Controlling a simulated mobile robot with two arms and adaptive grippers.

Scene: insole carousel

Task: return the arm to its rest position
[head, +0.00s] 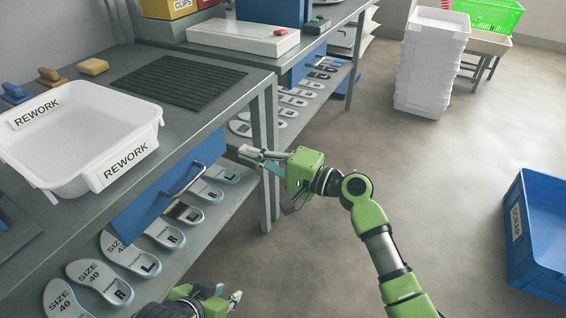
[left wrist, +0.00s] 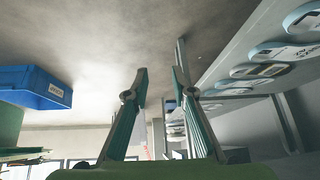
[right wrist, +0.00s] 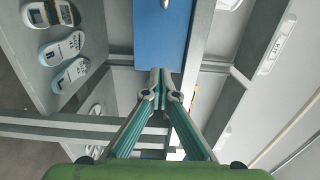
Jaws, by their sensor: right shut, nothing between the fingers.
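My right gripper (head: 250,155) is held out in front of the bench frame, just right of the blue drawer, above the lower shelf's right end. In the right wrist view (right wrist: 161,76) its fingertips meet, and it is shut and empty. Its green arm comes in from the bottom right. My left gripper (head: 234,298) is low at the bottom edge of the head view, to the right of the lower shelf. In the left wrist view (left wrist: 160,72) its fingers stand apart with nothing between them, so it is open and empty.
A bench (head: 226,98) carries a white REWORK bin (head: 88,168) and a dark ribbed mat (head: 165,81). Below are a blue drawer (head: 150,205) and a shelf of labelled insoles (head: 130,252). A blue SCRAP crate (head: 517,235) stands right. Floor between is clear.

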